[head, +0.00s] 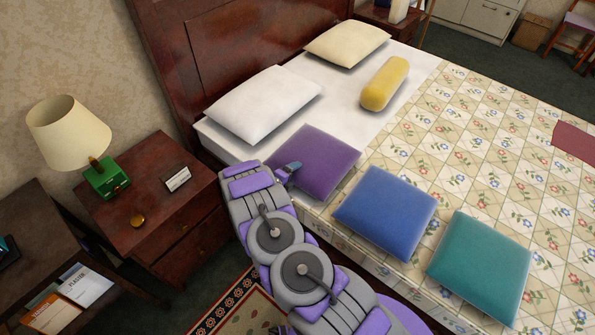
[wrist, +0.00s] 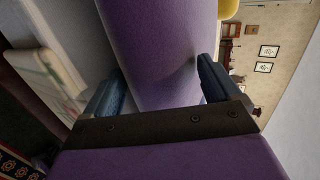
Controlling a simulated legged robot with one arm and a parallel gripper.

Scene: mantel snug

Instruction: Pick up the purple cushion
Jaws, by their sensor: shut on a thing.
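The purple cushion (head: 318,162) lies at the near edge of the bed, by the white pillow. My gripper (head: 291,171) reaches its left edge from the left. In the wrist view the purple cushion (wrist: 160,50) fills the space between the two blue-grey fingers of my gripper (wrist: 155,90), which are shut on it. In the head view my arm hides part of the cushion's left side and most of the fingers.
A blue cushion (head: 386,212) and a teal cushion (head: 481,266) lie to the right along the bed edge. A white pillow (head: 263,104), a cream pillow (head: 346,42) and a yellow bolster (head: 385,83) lie behind. A nightstand (head: 150,205) with a lamp (head: 70,132) stands left.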

